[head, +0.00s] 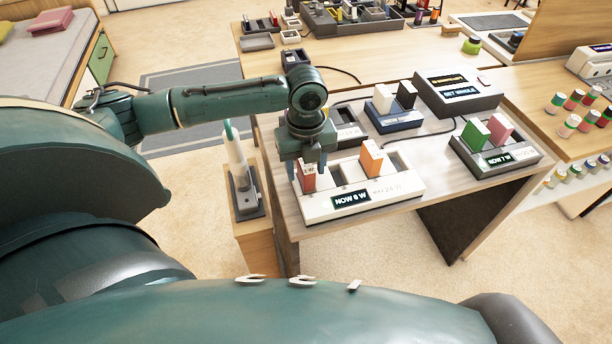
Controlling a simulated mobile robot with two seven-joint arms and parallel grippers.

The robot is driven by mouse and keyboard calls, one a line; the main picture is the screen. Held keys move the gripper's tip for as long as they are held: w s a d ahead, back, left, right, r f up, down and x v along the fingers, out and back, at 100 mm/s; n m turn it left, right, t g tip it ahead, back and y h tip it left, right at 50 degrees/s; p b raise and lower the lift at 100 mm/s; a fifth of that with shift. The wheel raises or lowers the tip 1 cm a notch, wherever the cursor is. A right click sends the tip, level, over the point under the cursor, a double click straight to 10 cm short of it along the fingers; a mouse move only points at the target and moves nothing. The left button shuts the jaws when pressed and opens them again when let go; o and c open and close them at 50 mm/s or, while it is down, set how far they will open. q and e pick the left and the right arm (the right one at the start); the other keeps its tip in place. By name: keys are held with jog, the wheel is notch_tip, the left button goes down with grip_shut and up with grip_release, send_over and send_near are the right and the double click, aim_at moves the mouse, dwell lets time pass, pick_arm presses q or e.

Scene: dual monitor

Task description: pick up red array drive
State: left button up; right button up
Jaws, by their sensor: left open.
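The red drive (308,180) stands upright in the left slot of a white dock (330,210), whose display reads "NOW 8 W". My left gripper (307,170) points down from above at the red drive. It is open, with its fingers at either side of the drive's upper part. I cannot tell whether they touch it. The gripper hides the top of the drive. My right gripper is not in view.
An orange drive (371,158) stands in the same white dock, with empty slots beside it. A blue-based dock (393,119) holds a white and a black drive. A dark dock (495,160) at right holds green and pink drives. A display box (458,95) stands behind.

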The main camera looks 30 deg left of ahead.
pick_arm(q)
notch_tip(320, 180, down, 2)
jog(key=shift+f, duration=0.1)
jog(key=c, duration=1.1)
